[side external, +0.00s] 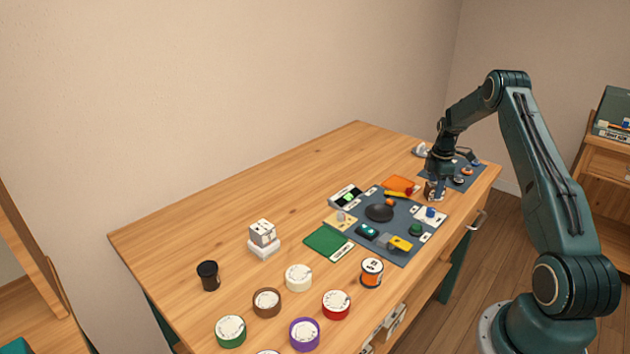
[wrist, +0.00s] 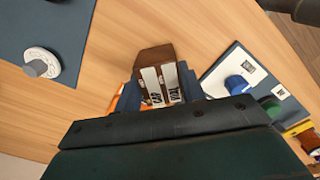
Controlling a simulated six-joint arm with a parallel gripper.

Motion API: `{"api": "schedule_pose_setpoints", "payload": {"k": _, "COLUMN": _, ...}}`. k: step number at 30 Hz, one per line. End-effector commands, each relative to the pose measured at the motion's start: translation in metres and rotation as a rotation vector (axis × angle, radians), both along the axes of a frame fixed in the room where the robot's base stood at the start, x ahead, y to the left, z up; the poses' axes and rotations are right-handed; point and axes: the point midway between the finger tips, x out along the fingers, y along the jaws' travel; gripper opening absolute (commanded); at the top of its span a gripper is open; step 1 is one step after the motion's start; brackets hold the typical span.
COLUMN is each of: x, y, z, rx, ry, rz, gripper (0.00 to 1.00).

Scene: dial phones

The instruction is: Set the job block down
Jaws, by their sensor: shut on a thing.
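The job block (wrist: 154,56) is brown with two white label strips, which seem to read CAP and VIAL. In the wrist view my gripper (wrist: 163,84) is shut on it, with a blue-grey finger on each side. In the side view my gripper (side external: 436,178) is low over the far right of the desk, between the two dark mats. The block (side external: 430,190) is small and partly hidden there. I cannot tell whether its underside touches the wood.
The large dark mat (side external: 372,253) carries several dials, cards and a black dome. The smaller dark mat (side external: 482,179) lies to the right with small dials. An orange pad (side external: 399,183) is close by. Several round tins, such as the red one (side external: 336,304), stand nearer the camera.

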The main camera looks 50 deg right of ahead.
Motion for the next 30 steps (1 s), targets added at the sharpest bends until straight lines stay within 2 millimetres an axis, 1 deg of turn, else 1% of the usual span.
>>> {"api": "schedule_pose_setpoints", "payload": {"k": 10, "x": 0.0, "y": 0.0, "z": -0.003, "rx": -0.001, "ry": -0.001, "rz": 0.0, "gripper": 0.16}}
{"api": "schedule_pose_setpoints", "payload": {"k": 11, "x": 0.0, "y": 0.0, "z": -0.003, "rx": -0.001, "ry": -0.001, "rz": 0.0, "gripper": 0.45}}
{"api": "schedule_pose_setpoints", "payload": {"k": 13, "x": 0.0, "y": 0.0, "z": -0.003, "rx": -0.001, "ry": -0.001, "rz": 0.0, "gripper": 0.59}}
{"api": "schedule_pose_setpoints", "payload": {"k": 14, "x": 0.0, "y": 0.0, "z": -0.003, "rx": -0.001, "ry": -0.001, "rz": 0.0, "gripper": 0.61}}
{"api": "schedule_pose_setpoints", "payload": {"k": 25, "x": 0.0, "y": 0.0, "z": -0.001, "rx": -0.001, "ry": -0.001, "rz": 0.0, "gripper": 0.61}}
{"api": "schedule_pose_setpoints", "payload": {"k": 30, "x": 0.0, "y": -0.001, "z": 0.009, "rx": -0.001, "ry": -0.001, "rz": 0.0, "gripper": 0.61}}
